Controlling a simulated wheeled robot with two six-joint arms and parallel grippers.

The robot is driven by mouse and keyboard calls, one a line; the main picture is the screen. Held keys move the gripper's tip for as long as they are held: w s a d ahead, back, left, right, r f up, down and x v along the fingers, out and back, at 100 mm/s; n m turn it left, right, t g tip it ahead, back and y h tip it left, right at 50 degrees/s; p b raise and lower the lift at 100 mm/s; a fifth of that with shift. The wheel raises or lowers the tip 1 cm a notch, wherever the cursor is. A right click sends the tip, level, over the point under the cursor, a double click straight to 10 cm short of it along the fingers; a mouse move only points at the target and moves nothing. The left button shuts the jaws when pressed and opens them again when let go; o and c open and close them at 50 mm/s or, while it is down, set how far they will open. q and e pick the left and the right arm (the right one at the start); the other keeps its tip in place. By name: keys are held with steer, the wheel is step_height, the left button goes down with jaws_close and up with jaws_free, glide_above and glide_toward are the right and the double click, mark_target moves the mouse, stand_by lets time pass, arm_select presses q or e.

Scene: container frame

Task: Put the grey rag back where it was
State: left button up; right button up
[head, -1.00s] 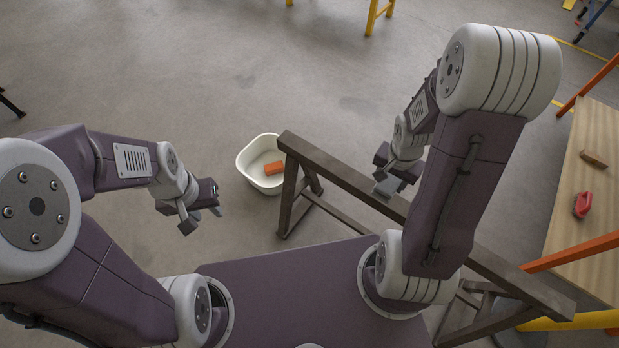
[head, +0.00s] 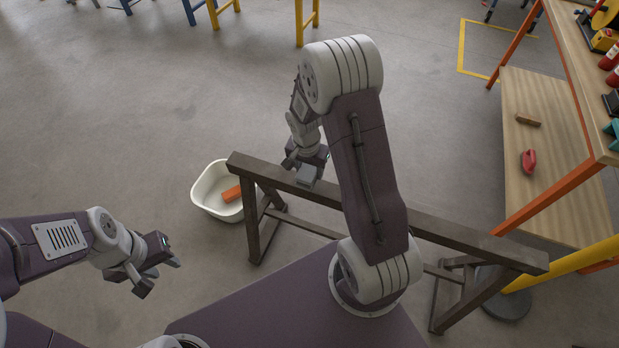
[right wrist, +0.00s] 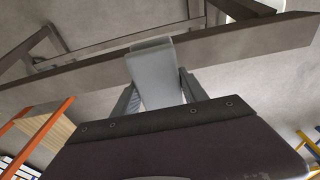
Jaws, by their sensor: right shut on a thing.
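The grey rag (right wrist: 152,68) is a pale, flat strip between the two fingers of my right gripper (right wrist: 160,88) in the right wrist view. Its far end overlaps the dark beam of the trestle (right wrist: 235,44); I cannot tell whether it touches. In the head view my right gripper (head: 306,164) is over the left part of the trestle beam (head: 450,232), with a small grey end of the rag (head: 308,178) showing below it. My left gripper (head: 158,275) is open and empty, over the floor at lower left.
A white tub (head: 208,205) with an orange block (head: 231,194) stands on the floor by the trestle's left end. A wooden shelf unit (head: 545,205) at right holds a red thing (head: 528,161) and a brown block (head: 528,120).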

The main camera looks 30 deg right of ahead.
step_height(320, 180, down, 4)
steer(key=shift+f+b, duration=0.1)
steer(key=shift+b, duration=0.55)
steer(key=o, duration=1.3)
